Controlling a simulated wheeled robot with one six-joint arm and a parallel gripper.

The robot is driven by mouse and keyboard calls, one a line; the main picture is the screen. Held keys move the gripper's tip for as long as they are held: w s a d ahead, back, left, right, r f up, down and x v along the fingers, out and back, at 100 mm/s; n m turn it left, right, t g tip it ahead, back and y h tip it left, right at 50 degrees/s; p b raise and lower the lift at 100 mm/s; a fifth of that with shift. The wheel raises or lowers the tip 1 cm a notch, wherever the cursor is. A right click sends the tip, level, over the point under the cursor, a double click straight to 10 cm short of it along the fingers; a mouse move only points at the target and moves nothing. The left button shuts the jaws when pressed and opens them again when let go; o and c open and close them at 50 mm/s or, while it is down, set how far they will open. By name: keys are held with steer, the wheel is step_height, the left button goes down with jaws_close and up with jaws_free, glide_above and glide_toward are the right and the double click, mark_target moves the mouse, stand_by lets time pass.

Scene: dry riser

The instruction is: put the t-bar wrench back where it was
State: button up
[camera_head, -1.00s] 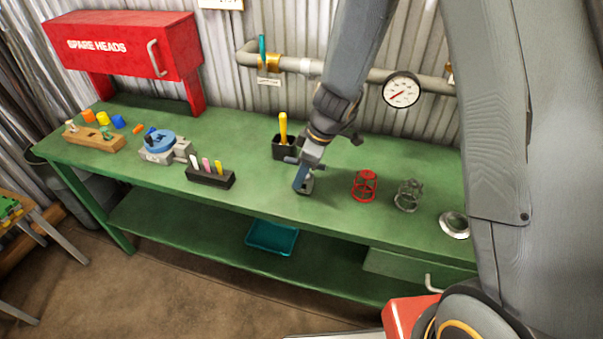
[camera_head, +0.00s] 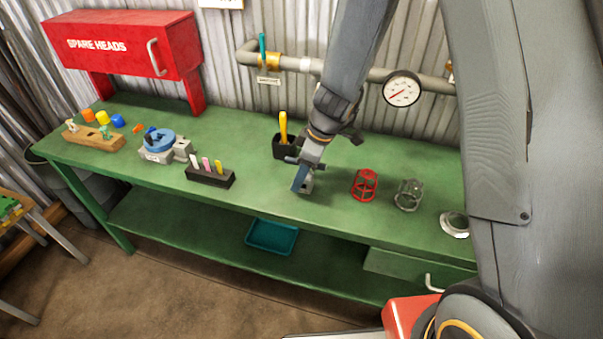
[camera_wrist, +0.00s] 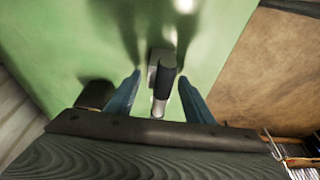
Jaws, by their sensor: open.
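My gripper (camera_head: 301,187) is low over the green workbench (camera_head: 250,200), right of the black cup. In the wrist view my gripper (camera_wrist: 160,78) has its two blue fingers apart. Between them is a bar with a dark grip and a bright metal end, which looks like the t-bar wrench (camera_wrist: 167,76). I see no finger clearly touching it. A small grey metal piece (camera_head: 308,184) shows beside the fingers in the head view. Whether it is the wrench or a holder I cannot tell, and how the wrench is seated is hidden.
A black cup (camera_head: 285,149) with a yellow-handled tool stands close behind my gripper. A red cage (camera_head: 364,185) and a grey cage (camera_head: 408,195) stand to the right. A black rack (camera_head: 210,176) with coloured tags is left. Pipe and gauge (camera_head: 402,89) run along the wall.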

steer(key=b+v, duration=0.2)
steer(key=v, duration=1)
steer(key=shift+d, duration=0.1)
steer(key=s+d+m+h, duration=0.3)
steer(key=s+d+m, duration=0.9)
steer(key=s+m, duration=0.2)
steer(key=shift+s+d+f, duration=0.2)
steer(key=shift+d+f, duration=0.05)
steer(key=shift+f, duration=0.1)
